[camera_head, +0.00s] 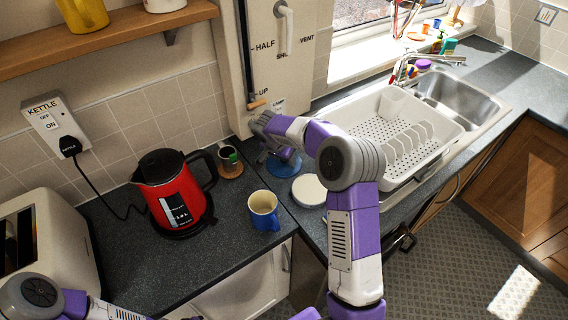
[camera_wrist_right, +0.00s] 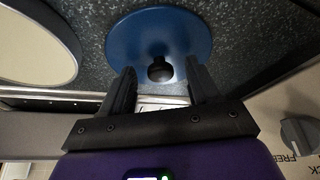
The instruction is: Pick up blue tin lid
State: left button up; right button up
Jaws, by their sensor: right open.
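The blue tin lid (camera_head: 286,168) lies on the dark counter beyond my right forearm, partly hidden by my right gripper (camera_head: 268,148). In the right wrist view the lid (camera_wrist_right: 185,30) is a round blue disc with a black knob (camera_wrist_right: 160,70). My right gripper (camera_wrist_right: 160,80) is open. Its two fingers stand on either side of the knob in that view, with nothing gripped. I cannot tell whether the fingers touch the lid. Part of my left arm shows at the bottom left, but its gripper is out of view.
A pale round lid (camera_head: 309,190) lies close by, nearer the front edge. A blue mug (camera_head: 264,212), a red kettle (camera_head: 172,196) and a dark cup on a coaster (camera_head: 230,162) stand to the left. A white dish rack (camera_head: 362,113) stands to the right.

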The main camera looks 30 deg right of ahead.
jog(key=shift+c, duration=0.2)
jog(key=c, duration=1.1)
